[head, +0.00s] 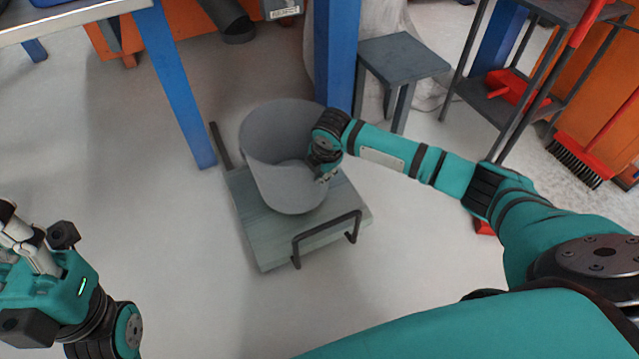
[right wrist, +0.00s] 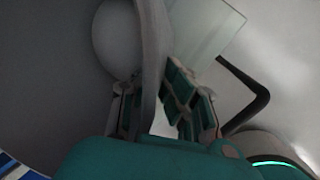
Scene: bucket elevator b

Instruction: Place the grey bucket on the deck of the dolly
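The grey bucket (head: 262,137) stands upright over the deck of the dolly (head: 262,240), with its base towards the middle and back of the deck. I cannot tell whether its base touches the deck. My right gripper (head: 325,168) is at the bucket's right side. In the right wrist view the bucket's wall (right wrist: 154,45) runs between the fingers of that gripper (right wrist: 155,100), which look shut on it. The pale deck (right wrist: 208,30) shows beyond the wall. My left gripper (head: 35,255) is far left, away from the bucket; its finger opening is unclear.
The dolly has a dark bar handle (head: 328,232) in front and a dark post (head: 220,145) at back left. A blue upright (head: 336,55) and a grey stool (head: 402,57) stand behind. A shelf rack and red broom (head: 580,150) are at right. Floor left of the dolly is clear.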

